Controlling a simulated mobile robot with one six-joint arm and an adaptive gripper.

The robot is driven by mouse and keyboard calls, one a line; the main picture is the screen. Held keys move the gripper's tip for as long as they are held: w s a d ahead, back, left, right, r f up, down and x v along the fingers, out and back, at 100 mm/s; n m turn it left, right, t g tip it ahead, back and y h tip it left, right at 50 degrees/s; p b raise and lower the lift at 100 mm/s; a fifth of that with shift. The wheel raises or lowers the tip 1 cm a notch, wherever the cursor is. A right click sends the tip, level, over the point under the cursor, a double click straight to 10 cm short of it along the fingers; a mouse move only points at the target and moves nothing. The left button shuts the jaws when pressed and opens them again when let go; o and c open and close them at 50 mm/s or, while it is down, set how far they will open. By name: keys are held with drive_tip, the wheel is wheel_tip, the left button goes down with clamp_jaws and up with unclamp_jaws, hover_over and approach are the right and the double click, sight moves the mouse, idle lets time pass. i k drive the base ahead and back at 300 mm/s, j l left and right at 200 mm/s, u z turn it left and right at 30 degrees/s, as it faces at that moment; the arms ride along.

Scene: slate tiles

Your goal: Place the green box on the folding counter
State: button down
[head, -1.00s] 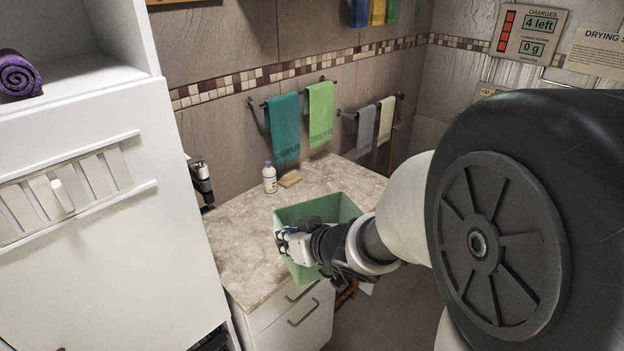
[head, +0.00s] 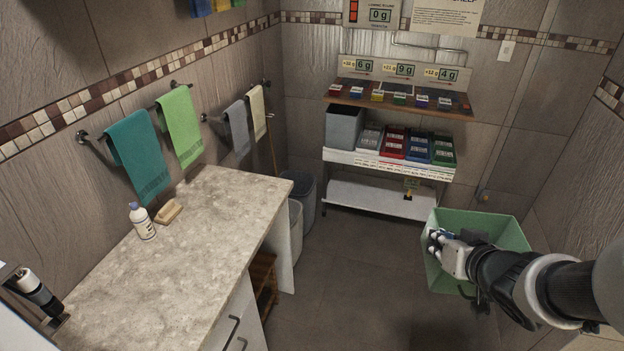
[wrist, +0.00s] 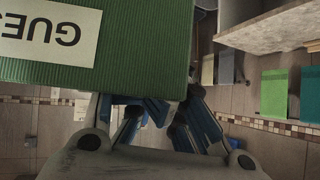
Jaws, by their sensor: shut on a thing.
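The green box (head: 500,228) is an open-topped bin at the right of the head view, held above the floor and slightly tilted. My gripper (head: 438,242) is shut on its near left wall. In the wrist view the box's ribbed side (wrist: 145,55) fills the upper left, with a pale label showing upside-down letters. My blue-padded fingers (wrist: 160,115) are at its edge. A stone-topped counter (head: 200,230) stands at the left, apart from the box. I cannot tell whether this is the folding counter.
A white bottle (head: 142,222) and a soap bar (head: 169,211) stand on the counter's wall side; most of its top is clear. Bins (head: 299,195) stand past its far end. A shelf rack (head: 390,167) with coloured trays is at the back wall. Floor between is free.

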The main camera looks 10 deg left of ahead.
sight(181, 279)
drive_tip(key=z, duration=0.5)
drive_tip(key=j+z, duration=0.1)
drive_tip(key=z, duration=0.9)
drive_tip(key=j+z, duration=0.1)
drive_tip(key=z, duration=0.9)
drive_tip(key=j+z, duration=0.1)
drive_tip(key=z, duration=0.4)
drive_tip(key=k+z, duration=0.1)
drive_tip(key=z, duration=0.4)
drive_tip(key=k+u, duration=0.25)
drive_tip(key=j+u, duration=0.1)
drive_tip(key=u, duration=0.8)
drive_tip(key=k+u, duration=0.1)
drive_tip(key=u, duration=0.45)
drive_tip(key=j+u, duration=0.15)
drive_tip(key=u, duration=0.45)
drive_tip(key=k+j+u, duration=0.1)
drive_tip(key=u, duration=0.45)
drive_tip(key=j+u, duration=0.1)
drive_tip(key=u, duration=0.5)
drive_tip(key=j+u, duration=0.1)
drive_tip(key=u, duration=0.45)
drive_tip(key=j+u, duration=0.1)
drive_tip(key=u, duration=1.1)
drive_tip(key=i+j, duration=0.05)
